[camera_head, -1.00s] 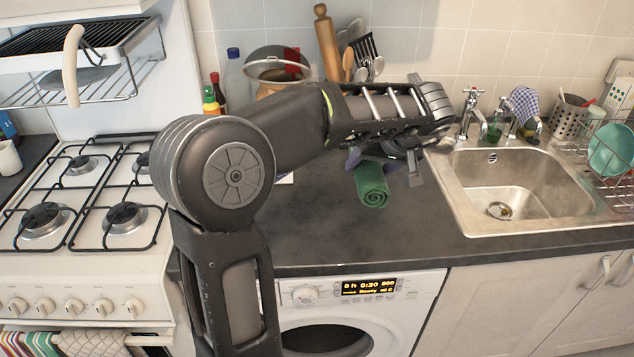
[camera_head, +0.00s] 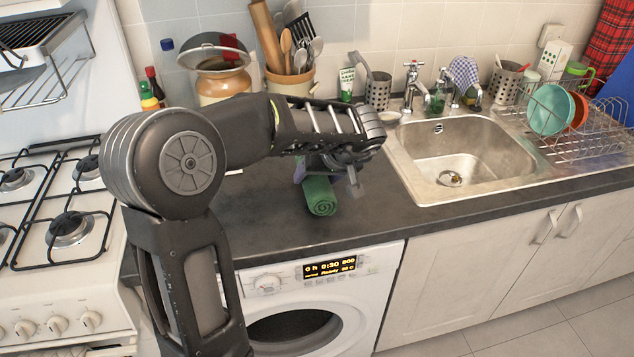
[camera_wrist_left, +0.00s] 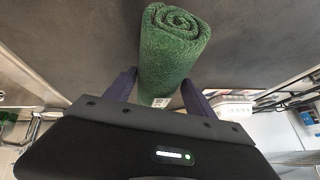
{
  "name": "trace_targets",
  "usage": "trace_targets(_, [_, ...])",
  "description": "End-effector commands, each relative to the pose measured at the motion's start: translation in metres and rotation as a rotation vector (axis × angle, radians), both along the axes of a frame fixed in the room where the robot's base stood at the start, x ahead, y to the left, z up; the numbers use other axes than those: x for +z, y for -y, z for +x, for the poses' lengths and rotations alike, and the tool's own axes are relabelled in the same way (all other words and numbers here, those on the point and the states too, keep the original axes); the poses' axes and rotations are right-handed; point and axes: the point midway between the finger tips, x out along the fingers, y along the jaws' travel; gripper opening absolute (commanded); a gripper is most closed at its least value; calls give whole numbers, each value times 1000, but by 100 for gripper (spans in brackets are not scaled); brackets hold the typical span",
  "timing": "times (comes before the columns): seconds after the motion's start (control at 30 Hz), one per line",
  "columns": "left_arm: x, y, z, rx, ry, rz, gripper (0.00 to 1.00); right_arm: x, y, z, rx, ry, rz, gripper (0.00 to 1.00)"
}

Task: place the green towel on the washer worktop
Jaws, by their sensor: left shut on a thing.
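The green towel (camera_head: 320,194) is rolled up, with its spiral end facing the front of the counter in the head view. My left gripper (camera_head: 316,168) is shut on the towel from behind and above. In the left wrist view the towel (camera_wrist_left: 172,50) sticks out between the two fingers of the gripper (camera_wrist_left: 160,88). The dark worktop (camera_head: 262,222) above the washer (camera_head: 378,280) lies under the towel. I cannot tell for sure whether the towel touches the worktop. My right gripper is not in view.
The sink (camera_head: 465,155) is set in the counter to the right. The gas hob (camera_head: 65,225) stands to the left. A utensil pot (camera_head: 290,83) and a lidded jar (camera_head: 220,83) stand at the back. The worktop in front of the towel is clear.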

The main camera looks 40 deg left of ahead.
Motion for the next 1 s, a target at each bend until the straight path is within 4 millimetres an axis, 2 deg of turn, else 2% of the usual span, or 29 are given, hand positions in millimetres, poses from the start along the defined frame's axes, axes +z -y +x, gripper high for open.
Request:
trace_targets(0.03, [-9,0,0,-1,-2,0,11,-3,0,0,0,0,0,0])
trace_targets(0.1, [-15,0,0,-1,-1,0,11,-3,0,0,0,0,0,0])
trace_targets(0.5, [-17,0,0,0,0,0,11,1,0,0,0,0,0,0])
trace_targets(0.53, [-18,0,0,1,1,0,66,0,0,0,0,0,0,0])
trace_targets(0.77, [-18,0,0,-1,1,-1,84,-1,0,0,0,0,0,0])
trace_targets(1.0, [-18,0,0,-1,1,-1,85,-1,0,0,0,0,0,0])
